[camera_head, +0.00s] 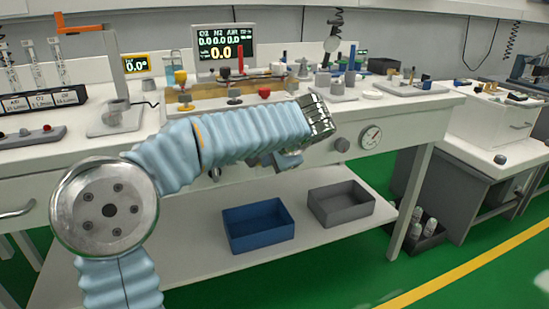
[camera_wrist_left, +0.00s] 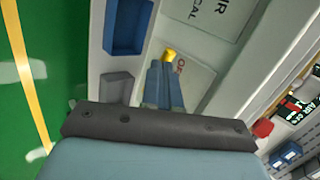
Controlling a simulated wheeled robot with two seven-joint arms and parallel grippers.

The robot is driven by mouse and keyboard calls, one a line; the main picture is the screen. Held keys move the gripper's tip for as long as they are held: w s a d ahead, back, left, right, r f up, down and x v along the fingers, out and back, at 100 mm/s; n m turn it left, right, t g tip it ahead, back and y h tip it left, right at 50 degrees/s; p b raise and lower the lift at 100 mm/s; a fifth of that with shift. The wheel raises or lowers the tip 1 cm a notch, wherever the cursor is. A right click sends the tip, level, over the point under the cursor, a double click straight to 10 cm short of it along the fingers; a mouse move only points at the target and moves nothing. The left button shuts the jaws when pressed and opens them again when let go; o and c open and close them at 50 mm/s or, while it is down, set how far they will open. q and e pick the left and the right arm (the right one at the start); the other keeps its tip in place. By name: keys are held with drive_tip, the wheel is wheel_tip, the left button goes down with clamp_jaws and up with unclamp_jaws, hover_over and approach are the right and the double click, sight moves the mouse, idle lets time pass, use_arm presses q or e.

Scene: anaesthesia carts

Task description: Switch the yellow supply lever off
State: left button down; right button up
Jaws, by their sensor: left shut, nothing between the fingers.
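A small yellow piece (camera_wrist_left: 169,55), which looks like the end of the yellow supply lever, shows right at the tips of my left gripper (camera_wrist_left: 164,68) in the left wrist view. The fingers are together with nothing between them. They overlap the yellow piece in the picture, and I cannot tell whether they touch it. The lever's lower part and its position are hidden. In the head view my left gripper (camera_head: 288,159) is at the bench front, partly behind my wrist, and the lever there is hidden. My right gripper is not in view.
The bench front has a round gauge (camera_head: 371,137). A blue bin (camera_head: 258,226) and a grey bin (camera_head: 341,204) stand on the lower shelf. A yellow-topped knob (camera_head: 181,78) and a red knob (camera_head: 264,93) stand on the bench. A display (camera_head: 222,45) stands behind.

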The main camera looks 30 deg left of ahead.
use_arm(q)
drive_tip(key=shift+f, duration=0.1)
drive_tip(key=t+h+b, duration=0.1)
drive_tip(key=b, duration=0.1)
drive_tip(key=f+n+t+h+b, duration=0.1)
drive_tip(key=b, duration=0.2)
drive_tip(key=shift+s+a+f, duration=0.2)
drive_tip(key=shift+s+a, duration=0.1)
drive_tip(key=shift+r, duration=0.1)
drive_tip(key=shift+r+p, duration=0.7)
drive_tip(key=shift+r, duration=0.05)
